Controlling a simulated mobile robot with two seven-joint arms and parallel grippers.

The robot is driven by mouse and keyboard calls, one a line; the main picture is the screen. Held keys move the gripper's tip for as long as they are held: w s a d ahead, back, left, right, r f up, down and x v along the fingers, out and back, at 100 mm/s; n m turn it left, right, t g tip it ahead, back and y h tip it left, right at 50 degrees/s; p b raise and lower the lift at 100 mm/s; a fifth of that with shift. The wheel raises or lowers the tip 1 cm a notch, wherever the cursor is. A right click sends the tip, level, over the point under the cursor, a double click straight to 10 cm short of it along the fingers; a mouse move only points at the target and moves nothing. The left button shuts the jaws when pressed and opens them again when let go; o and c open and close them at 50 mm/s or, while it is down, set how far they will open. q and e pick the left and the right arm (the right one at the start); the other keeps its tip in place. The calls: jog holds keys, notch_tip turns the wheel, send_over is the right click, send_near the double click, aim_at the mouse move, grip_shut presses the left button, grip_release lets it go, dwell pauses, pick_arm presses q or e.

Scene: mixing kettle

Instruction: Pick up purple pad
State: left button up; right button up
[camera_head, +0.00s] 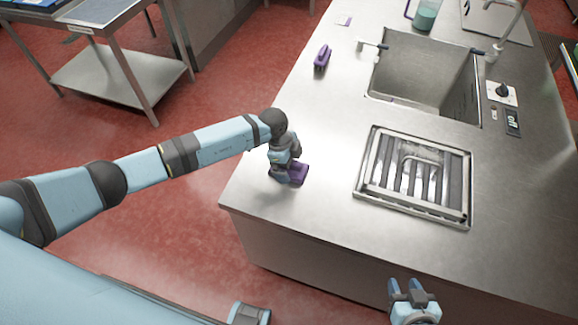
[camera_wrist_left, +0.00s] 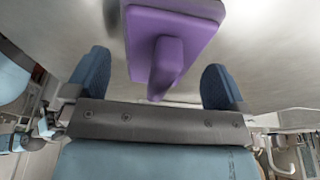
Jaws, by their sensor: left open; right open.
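The purple pad (camera_head: 299,173) is on the steel counter near its left edge, partly hidden behind my left gripper (camera_head: 284,170). In the left wrist view, the pad (camera_wrist_left: 150,28) has a flat purple base and a raised handle (camera_wrist_left: 166,65) that points toward my left gripper. The handle sits between the two blue fingers, with a visible gap on each side. The left gripper is open. My right gripper (camera_head: 408,287) is open and empty at the bottom of the head view, in front of the counter, away from the pad.
A second purple object (camera_head: 322,57) lies farther back on the counter (camera_head: 320,120). A metal grate (camera_head: 415,178) is set to the right of the pad, with a sink (camera_head: 415,75) behind it. A beaker of green liquid (camera_head: 425,15) stands at the back. Bare counter surrounds the pad.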

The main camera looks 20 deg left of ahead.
pick_arm(q)
jog(key=shift+d+f, duration=0.2)
jog(key=shift+f, duration=0.45)
jog(key=c, duration=0.9)
jog(key=shift+r, duration=0.15)
jog(key=shift+c, duration=0.2)
notch_tip(320, 180, up, 20)
jog(key=b, duration=0.1)
jog(key=shift+o, duration=0.7)
jog(key=shift+c, duration=0.2)
